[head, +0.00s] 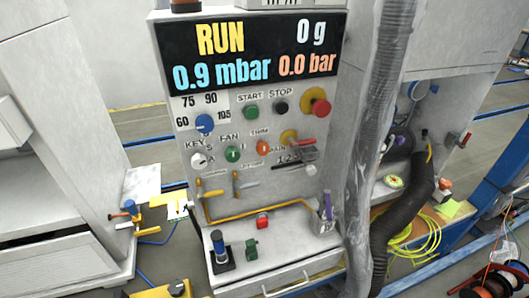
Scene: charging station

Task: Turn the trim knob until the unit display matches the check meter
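The unit display (250,50) is a black panel at the top of the grey unit. It reads RUN, 0 g, 0.9 mbar and 0.0 bar. The trim knob (263,148) is a small orange knob under the TRIM label, right of the green FAN knob (233,154). Nothing touches it. I cannot identify the check meter for certain; a white box (290,3) with dark marks above the display is cut off by the top edge. Neither of my grippers is in view.
A blue dial (205,123), START button (251,111), STOP button (281,107) and red mushroom button (320,106) surround the knob. A thick grey hose (372,130) hangs right of the panel. A shelf below carries a blue-topped item (219,243) and small red and green parts.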

